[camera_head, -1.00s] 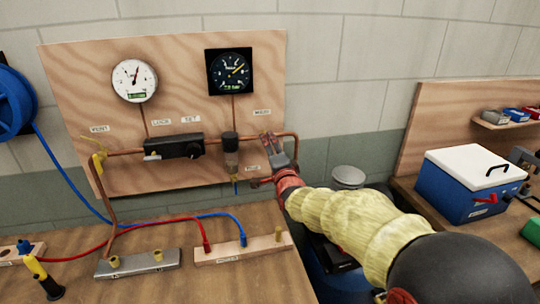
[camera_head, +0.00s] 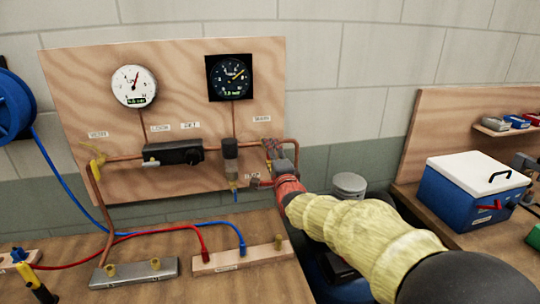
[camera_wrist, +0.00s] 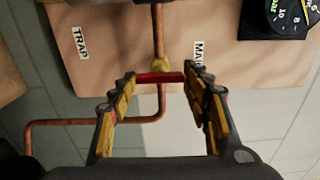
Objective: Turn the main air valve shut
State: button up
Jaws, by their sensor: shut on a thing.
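The main air valve has a red handle (camera_wrist: 160,77) and a brass body (camera_wrist: 160,63) on a copper pipe, beside a partly covered label starting "MA" (camera_wrist: 199,52) in the wrist view. My gripper (camera_wrist: 162,78) has one finger at each end of the red handle, shut on it. The handle lies crosswise to the pipe stretch it sits on. In the head view my gripper (camera_head: 272,148) is at the right edge of the plywood panel (camera_head: 190,65) and hides the valve.
A white gauge (camera_head: 134,86) and a black gauge (camera_head: 230,77) are on the panel. A black regulator (camera_head: 174,153) and a filter bowl (camera_head: 230,149) sit left of my gripper. Red and blue hoses cross the bench (camera_head: 60,245). A blue box (camera_head: 465,190) stands right.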

jog(key=o, duration=1.2)
jog(key=shift+c, duration=0.2)
jog(key=v, duration=1.2)
